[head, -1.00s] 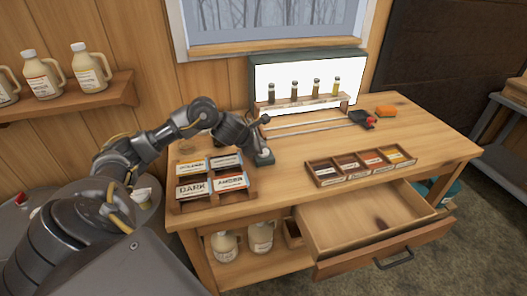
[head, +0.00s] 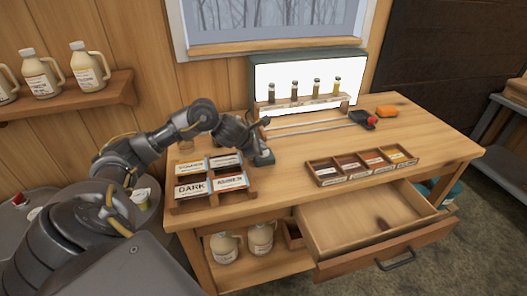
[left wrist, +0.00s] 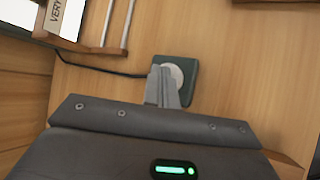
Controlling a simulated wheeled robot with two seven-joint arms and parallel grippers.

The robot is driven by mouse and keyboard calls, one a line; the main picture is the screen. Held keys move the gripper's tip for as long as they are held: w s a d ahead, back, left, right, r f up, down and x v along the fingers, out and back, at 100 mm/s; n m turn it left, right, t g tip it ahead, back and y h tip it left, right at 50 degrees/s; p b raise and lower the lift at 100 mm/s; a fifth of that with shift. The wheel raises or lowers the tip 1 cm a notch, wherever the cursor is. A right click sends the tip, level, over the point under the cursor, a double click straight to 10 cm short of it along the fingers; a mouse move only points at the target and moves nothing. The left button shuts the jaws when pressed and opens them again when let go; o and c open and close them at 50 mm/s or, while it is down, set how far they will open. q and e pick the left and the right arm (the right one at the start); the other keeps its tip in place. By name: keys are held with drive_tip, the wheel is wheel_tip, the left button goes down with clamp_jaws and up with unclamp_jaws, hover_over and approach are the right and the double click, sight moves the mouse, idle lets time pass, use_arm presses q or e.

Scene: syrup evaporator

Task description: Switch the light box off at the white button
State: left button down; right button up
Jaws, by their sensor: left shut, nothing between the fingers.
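The light box (head: 300,76) stands at the back of the bench, and its panel glows bright white. In the left wrist view the round white button (left wrist: 177,74) sits on a small dark green block (left wrist: 190,88). The block also shows in the head view (head: 265,159), right of the label rack. My left gripper (head: 262,149) is shut and empty, pointing down at the block. In the left wrist view its fingertips (left wrist: 163,74) overlap the left part of the button. I cannot tell whether they touch it. My right gripper is not in view.
A rack of label cards (head: 211,184) stands close beside my left arm. Sample bottles stand on a small rack (head: 305,103) before the light box. A divided tray (head: 361,166) lies to the right. The drawer (head: 370,222) is open. A cable (left wrist: 95,70) runs from the block.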

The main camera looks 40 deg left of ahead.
use_arm(q)
drive_tip(key=shift+f, duration=0.15)
drive_tip(key=shift+r+p, duration=0.4)
drive_tip(key=shift+r, duration=0.4)
wheel_tip(320, 180, up, 6)
drive_tip(key=p, duration=0.4)
idle(0.5)
